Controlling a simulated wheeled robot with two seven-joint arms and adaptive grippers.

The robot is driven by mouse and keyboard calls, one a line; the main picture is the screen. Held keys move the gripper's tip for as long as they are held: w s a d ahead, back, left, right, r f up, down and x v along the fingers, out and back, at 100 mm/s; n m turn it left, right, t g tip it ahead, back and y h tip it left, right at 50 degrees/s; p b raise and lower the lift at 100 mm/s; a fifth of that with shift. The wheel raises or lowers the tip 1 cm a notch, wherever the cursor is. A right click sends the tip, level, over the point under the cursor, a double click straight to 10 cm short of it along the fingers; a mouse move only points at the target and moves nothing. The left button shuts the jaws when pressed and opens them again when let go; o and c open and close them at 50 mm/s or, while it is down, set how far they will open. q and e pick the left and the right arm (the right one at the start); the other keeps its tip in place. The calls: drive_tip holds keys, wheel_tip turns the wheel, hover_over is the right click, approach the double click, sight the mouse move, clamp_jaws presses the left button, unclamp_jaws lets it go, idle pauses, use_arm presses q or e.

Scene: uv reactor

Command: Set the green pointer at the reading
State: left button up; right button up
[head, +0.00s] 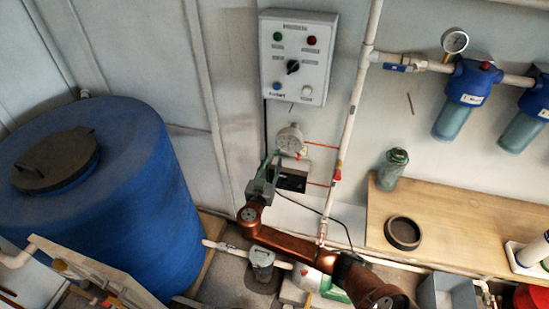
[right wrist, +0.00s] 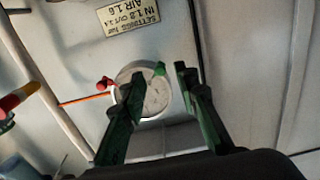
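A round white gauge (head: 290,140) is on the wall below the control box. In the right wrist view the gauge (right wrist: 155,97) shows a pale dial, partly hidden by a finger. The green pointer (right wrist: 159,69) has a small green end at the dial's upper edge. A red pointer (right wrist: 104,83) sticks out at the dial's left. My right gripper (head: 268,168) is in front of and just below the gauge. Its two dark green fingers (right wrist: 159,75) are apart, with the green end between their tips in the picture. I cannot tell whether either touches it. My left gripper is not in view.
A tilted settings label (right wrist: 128,18) is by the gauge; its small numbers are hard to read. A control box (head: 296,58) hangs above. A white pipe (head: 350,125) runs down at the right. A blue barrel (head: 130,200) stands left, and a wooden bench (head: 460,220) right.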

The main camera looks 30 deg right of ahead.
sight(275, 155)
drive_tip(key=shift+x, duration=1.65)
clamp_jaws()
